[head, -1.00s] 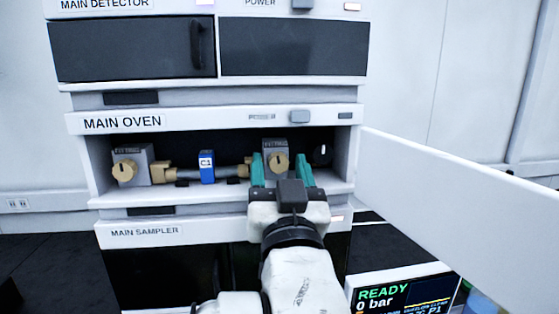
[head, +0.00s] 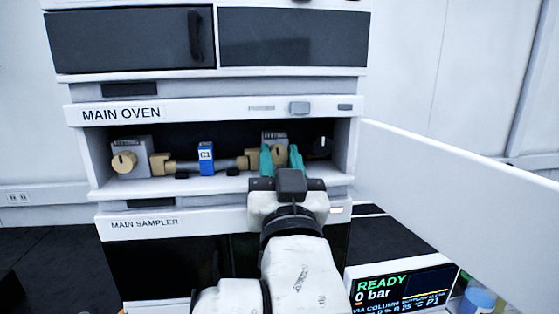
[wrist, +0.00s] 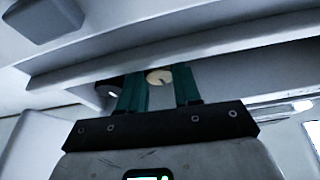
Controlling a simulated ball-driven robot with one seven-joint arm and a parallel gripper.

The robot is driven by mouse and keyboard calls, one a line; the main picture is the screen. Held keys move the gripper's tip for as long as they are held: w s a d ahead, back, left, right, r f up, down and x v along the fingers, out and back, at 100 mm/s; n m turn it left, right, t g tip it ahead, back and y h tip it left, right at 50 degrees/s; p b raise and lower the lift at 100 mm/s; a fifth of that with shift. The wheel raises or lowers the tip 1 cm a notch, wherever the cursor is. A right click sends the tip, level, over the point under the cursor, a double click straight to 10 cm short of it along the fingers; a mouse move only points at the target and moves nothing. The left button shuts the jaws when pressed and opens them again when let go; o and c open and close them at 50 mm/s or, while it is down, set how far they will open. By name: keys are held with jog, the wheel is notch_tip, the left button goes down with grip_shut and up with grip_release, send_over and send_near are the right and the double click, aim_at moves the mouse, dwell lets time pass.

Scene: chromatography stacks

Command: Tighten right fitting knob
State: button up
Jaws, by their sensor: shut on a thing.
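The right fitting knob (head: 279,151) is a round tan knob on a grey fitting block (head: 274,136) inside the open main oven, at the right of the column. My gripper (head: 280,156) reaches into the oven with its teal fingers closed in around the knob. In the wrist view the knob (wrist: 159,76) shows as a pale disc between the two fingers (wrist: 158,85), with a dark mark on its face. The fingers hide part of the knob in the head view, so the contact points are hard to see.
The left fitting knob (head: 124,163) and a blue column labelled C1 (head: 206,159) sit to the left in the oven. A dark round part (head: 320,146) is just right of my fingers. The open oven door (head: 450,190) stands out at the right. A screen (head: 400,293) reads READY, 0 bar.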

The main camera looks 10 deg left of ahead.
jog(key=shift+f+m+b, duration=0.15)
jog(key=shift+m+b, duration=0.35)
jog(key=shift+b, duration=0.3)
jog(key=shift+m+h+b, duration=0.55)
jog(key=shift+m+h, duration=0.05)
jog(key=o, duration=1.1)
jog(key=shift+c, duration=0.2)
jog(key=shift+s+f, duration=0.1)
jog(key=shift+s, duration=0.35)
jog(key=b+v, duration=0.3)
jog(key=v, duration=0.6)
jog(key=shift+s+d+b, duration=0.15)
jog(key=shift+s+b, duration=0.2)
